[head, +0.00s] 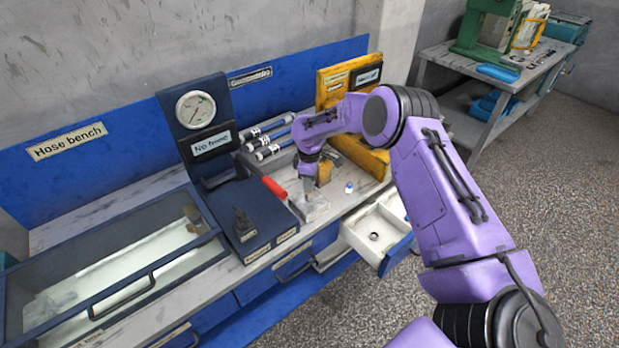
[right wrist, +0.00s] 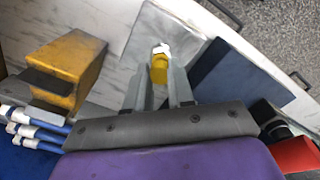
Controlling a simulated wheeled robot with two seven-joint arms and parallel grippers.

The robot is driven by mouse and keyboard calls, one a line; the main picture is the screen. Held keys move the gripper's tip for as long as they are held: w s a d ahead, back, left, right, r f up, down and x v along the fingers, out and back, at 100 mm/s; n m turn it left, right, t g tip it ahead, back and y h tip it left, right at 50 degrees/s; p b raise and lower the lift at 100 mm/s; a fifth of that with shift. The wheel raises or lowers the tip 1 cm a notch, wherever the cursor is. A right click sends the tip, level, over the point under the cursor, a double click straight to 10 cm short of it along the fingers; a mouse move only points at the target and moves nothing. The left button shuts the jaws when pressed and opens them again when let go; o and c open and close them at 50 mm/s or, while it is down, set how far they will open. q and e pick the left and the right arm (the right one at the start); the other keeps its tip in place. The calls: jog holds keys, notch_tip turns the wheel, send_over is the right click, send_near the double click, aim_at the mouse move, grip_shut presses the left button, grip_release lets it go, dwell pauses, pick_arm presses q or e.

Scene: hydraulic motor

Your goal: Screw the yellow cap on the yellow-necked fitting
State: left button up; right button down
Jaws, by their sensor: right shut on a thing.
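My right gripper (head: 314,203) reaches down to the bench top, just right of the dark blue gauge stand. In the right wrist view the two grey fingers (right wrist: 160,88) are closed on a yellow round piece, which looks like the yellow cap (right wrist: 158,72). A white part (right wrist: 162,50) shows directly beyond the yellow piece, perhaps the fitting; I cannot tell whether the two are joined or where a yellow neck begins. In the head view the fingers hide this spot. My left gripper is not in view.
A yellow block (right wrist: 70,65) stands close beside the gripper. The gauge stand (head: 248,222) with a red handle (head: 275,188) is on the left. A small white and blue bottle (head: 349,187) stands to the right. An open drawer (head: 385,228) juts out in front.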

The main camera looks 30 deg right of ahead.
jog(key=shift+s+m, duration=0.15)
jog(key=shift+m, duration=0.35)
jog(key=shift+f+m, duration=0.2)
jog(key=shift+m, duration=0.1)
jog(key=shift+a+r+m+p, duration=0.1)
jog(key=shift+m+p, duration=0.5)
jog(key=shift+p, duration=0.05)
jog(key=shift+m+p, duration=0.3)
jog(key=shift+m, duration=1.3)
jog(key=shift+f+m, duration=0.25)
jog(key=shift+m, duration=0.45)
jog(key=shift+p, duration=0.35)
